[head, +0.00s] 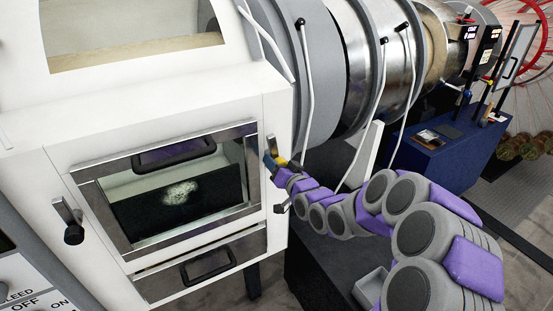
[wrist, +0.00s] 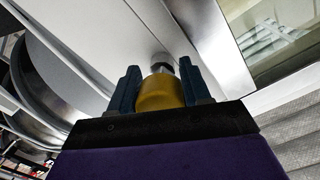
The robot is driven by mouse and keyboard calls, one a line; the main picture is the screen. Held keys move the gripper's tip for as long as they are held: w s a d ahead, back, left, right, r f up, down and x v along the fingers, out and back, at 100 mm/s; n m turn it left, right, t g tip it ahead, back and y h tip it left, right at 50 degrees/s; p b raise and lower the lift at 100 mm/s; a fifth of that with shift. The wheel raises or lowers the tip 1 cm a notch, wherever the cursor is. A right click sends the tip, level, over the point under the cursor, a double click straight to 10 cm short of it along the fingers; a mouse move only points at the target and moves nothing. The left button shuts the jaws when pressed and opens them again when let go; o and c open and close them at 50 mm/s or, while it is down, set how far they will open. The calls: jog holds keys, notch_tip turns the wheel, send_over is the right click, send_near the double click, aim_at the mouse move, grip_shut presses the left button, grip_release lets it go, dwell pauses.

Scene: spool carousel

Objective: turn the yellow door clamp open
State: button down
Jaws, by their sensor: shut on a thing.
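The yellow door clamp (wrist: 160,93) sits between the two dark blue fingers of my gripper (wrist: 160,90) in the wrist view. The fingers are shut on it, one on each side. A metal stem shows just beyond the clamp, by the door's metal frame. In the head view my gripper (head: 275,162) reaches the right edge of the framed glass door (head: 105,212), and a bit of the yellow clamp (head: 282,161) shows there. My fingers and wrist hide most of the clamp. The door lies flush in the white cabinet front and looks closed.
A black-knobbed lever (head: 73,233) stands left of the door, and a metal lever (head: 270,146) stands right beside my gripper. A drawer (head: 207,266) with a black handle lies below. Large metal cylinders (head: 375,60) and white cables are close on the right.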

jog(key=shift+w+d+r+m+p, duration=0.1)
jog(key=shift+r+m+p, duration=0.15)
jog(key=shift+m, duration=0.5)
jog(key=shift+d+r+m+p, duration=0.15)
jog(key=shift+r+m, duration=0.1)
jog(key=shift+m, duration=0.5)
jog(key=c, duration=0.8)
grip_release()
jog(key=shift+a, duration=0.1)
jog(key=shift+o, duration=0.8)
jog(key=shift+w, duration=0.1)
jog(key=shift+o, duration=0.3)
jog(key=shift+f, duration=0.3)
jog(key=shift+f, duration=0.1)
